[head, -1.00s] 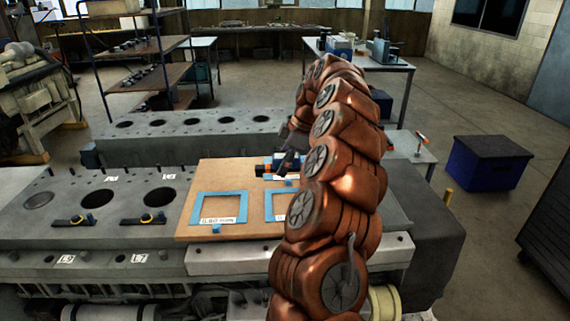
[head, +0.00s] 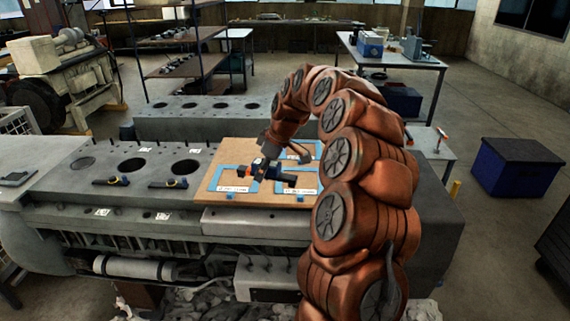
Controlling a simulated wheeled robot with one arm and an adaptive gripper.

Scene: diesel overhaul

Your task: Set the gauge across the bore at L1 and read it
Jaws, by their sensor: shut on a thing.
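My gripper (head: 258,172) is low over the tan board, at the end of my copper arm. It is shut on a small dark gauge (head: 289,178) with blue and orange parts. The gauge lies across the board's blue-framed places; whether it touches the board is unclear. The fingers are small and partly merge with the gauge. Left of the board, the grey engine block (head: 75,188) has round bores, among them one at the middle (head: 131,165) and one nearer the board (head: 185,167). White labels (head: 102,212) mark the block, too small to read, so I cannot tell which is L1.
The tan board (head: 208,196) has blue frames with white cards. Another bored block (head: 205,124) stands behind. A blue crate (head: 518,166) is on the floor at right.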

